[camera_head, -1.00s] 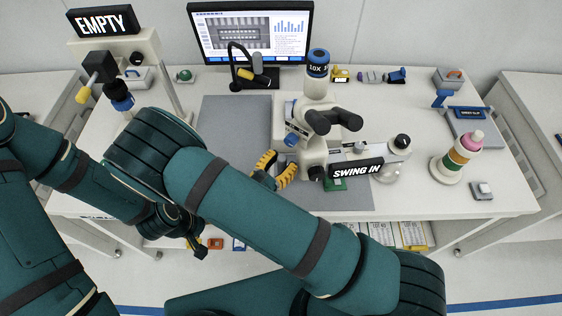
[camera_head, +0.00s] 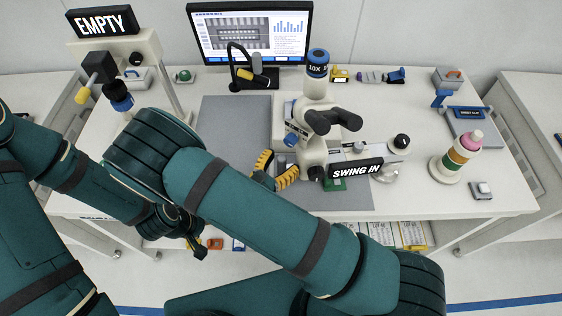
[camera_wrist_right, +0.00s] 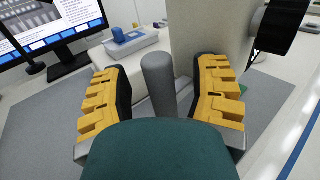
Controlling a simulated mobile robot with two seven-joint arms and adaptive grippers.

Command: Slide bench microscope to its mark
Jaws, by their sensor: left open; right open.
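The bench microscope (camera_head: 315,95) stands upright on the right part of a grey mat (camera_head: 237,115). In the right wrist view, the yellow fingers of this gripper (camera_wrist_right: 160,98) stand either side of an upright grey post (camera_wrist_right: 158,82), with gaps visible. The pale microscope body (camera_wrist_right: 212,45) is close behind. My left gripper (camera_head: 196,243) hangs open and empty below the table's front edge. No mark is clearly visible.
A monitor (camera_head: 251,35) and a black hooked stand (camera_head: 236,62) are behind the mat. An "EMPTY" sign (camera_head: 103,22) stands at the left. A ringed cone (camera_head: 457,155) and a small switch box (camera_head: 481,190) are at the right. The mat's left part is clear.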

